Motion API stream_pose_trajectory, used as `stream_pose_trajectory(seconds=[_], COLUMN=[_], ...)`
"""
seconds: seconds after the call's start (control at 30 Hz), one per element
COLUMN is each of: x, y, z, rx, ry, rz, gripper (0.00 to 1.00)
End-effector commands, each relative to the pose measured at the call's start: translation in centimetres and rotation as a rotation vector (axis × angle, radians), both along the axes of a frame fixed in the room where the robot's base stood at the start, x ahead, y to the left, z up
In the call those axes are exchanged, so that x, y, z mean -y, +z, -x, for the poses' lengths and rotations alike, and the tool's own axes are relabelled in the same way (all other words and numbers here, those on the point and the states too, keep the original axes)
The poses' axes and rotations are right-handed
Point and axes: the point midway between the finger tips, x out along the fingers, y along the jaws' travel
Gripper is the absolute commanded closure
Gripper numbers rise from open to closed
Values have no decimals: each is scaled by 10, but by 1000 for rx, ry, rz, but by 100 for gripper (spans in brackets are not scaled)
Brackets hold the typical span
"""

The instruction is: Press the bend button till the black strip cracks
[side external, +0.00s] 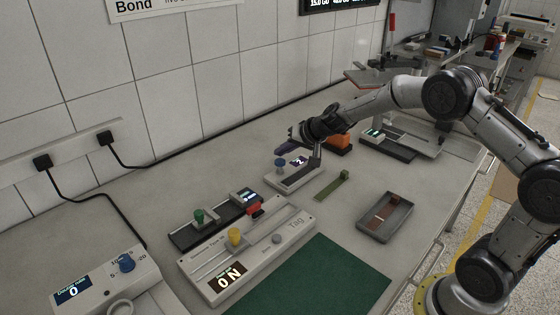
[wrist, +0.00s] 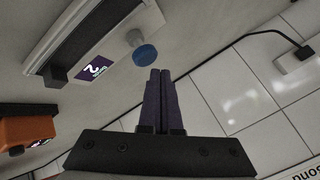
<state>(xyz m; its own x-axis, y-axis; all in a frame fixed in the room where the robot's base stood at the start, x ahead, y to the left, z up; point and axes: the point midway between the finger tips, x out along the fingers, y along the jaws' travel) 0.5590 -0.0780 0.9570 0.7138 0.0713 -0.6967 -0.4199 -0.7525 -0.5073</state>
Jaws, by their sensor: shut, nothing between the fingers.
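My gripper (side external: 284,149) is shut, with its dark fingers side by side and nothing between them. In the wrist view the fingertips (wrist: 160,73) are close to a blue round button (wrist: 145,55) on a pale stem; I cannot tell whether they touch it. The blue button (side external: 280,163) stands on a small grey device (side external: 291,180), just below my fingers in the side view. The device's purple display (wrist: 95,68) shows a 2. A dark block (wrist: 55,74) sits beside the display. I cannot make out a black strip or whether anything is cracked.
A green strip with a small block (side external: 332,187) lies right of the device. A grey tray (side external: 402,213) holds a brownish piece. An orange block (side external: 340,141) stands behind. A Tag panel (side external: 292,232) with a yellow knob, a green mat (side external: 318,283) and a dial box (side external: 100,282) are nearer.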

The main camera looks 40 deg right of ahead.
Motion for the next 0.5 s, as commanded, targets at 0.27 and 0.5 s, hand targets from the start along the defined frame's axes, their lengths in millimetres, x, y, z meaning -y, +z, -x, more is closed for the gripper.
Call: stream_pose_trajectory(seconds=[0.27, 0.5], x=[0, 0], y=[-5, -9], z=[0, 0], rx=[0, 0], ry=[-1, 0], rz=[-1, 0], gripper=[100, 100])
